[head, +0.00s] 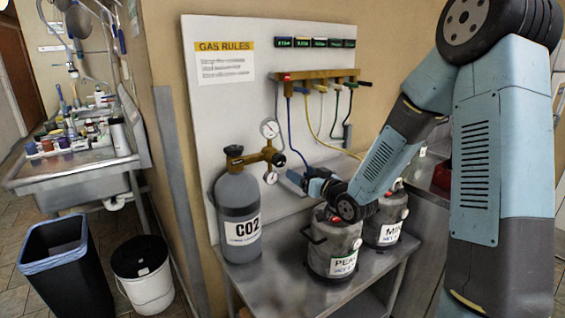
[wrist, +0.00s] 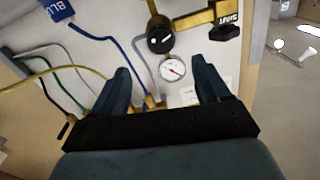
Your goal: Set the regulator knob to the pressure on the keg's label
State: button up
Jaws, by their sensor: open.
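The regulator (head: 262,156) is brass with two white gauges and sits on the grey CO2 cylinder (head: 238,215). Its round black knob (head: 279,159) also shows in the wrist view (wrist: 160,40), with a white mark on its face. A white gauge (wrist: 173,69) with a red needle is beside it. My gripper (head: 293,178) is just right of the regulator. In the wrist view (wrist: 161,68) its fingers are open and empty, with the knob beyond the tips, apart from them. The front keg (head: 325,250) has a label (head: 344,264) starting "PEA"; its small print is unreadable.
A second keg (head: 390,217) stands behind on the steel table (head: 270,288), close to my forearm. Coloured hoses hang from a brass manifold (head: 318,75) on the white board (head: 215,95). A tap handle (wrist: 224,32) tagged "SHUT" is near the knob.

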aim_at(282, 161)
jog(key=x, duration=1.2)
jog(key=c, duration=1)
jog(key=shift+c, duration=0.2)
jog(key=shift+w+d+n, duration=0.1)
jog(key=shift+n, duration=0.2)
jog(key=o, duration=1)
jog(key=shift+o, duration=0.2)
jog(key=v, duration=1.3)
jog(key=shift+s+d, duration=0.15)
jog(key=shift+s, duration=0.2)
